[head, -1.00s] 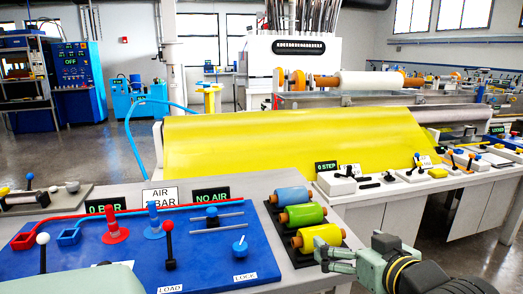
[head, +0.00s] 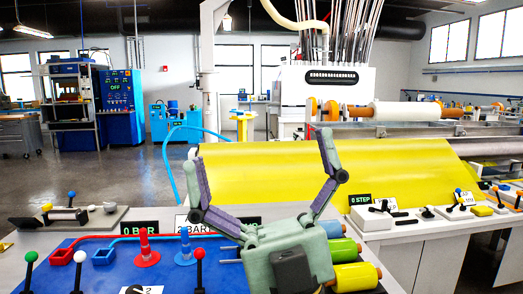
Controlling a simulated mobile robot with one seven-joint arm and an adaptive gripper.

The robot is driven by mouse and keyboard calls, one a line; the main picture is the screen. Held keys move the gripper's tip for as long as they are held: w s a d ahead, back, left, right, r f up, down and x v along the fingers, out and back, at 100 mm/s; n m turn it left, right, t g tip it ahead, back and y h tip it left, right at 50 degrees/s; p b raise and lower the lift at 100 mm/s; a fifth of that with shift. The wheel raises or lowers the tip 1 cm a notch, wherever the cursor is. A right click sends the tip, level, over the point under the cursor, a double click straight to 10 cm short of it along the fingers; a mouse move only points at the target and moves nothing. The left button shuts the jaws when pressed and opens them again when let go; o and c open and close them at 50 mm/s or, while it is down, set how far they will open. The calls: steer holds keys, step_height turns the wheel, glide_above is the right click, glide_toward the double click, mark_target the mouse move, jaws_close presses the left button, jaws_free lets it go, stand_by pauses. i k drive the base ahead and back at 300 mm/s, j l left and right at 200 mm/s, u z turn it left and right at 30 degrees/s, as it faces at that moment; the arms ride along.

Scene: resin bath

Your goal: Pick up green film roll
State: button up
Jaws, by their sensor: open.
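The green film roll (head: 341,250) lies on the right side of the bench, partly hidden behind my gripper. It sits between the blue roll (head: 333,229) behind it and the yellow roll (head: 356,277) in front. My gripper (head: 258,141) is raised in the middle of the head view. Its two fingers are spread wide, with nothing between them. Its palm covers the left ends of the rolls. The gripper appears nearer the camera than the rolls, and I see no contact with them.
A blue control panel (head: 110,262) with red and blue fittings and several levers lies left of the rolls. A wide yellow sheet (head: 400,175) stretches behind. A white console (head: 425,220) with small levers stands to the right.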

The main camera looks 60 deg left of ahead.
mark_target(342, 250)
steer(key=u, duration=1.25)
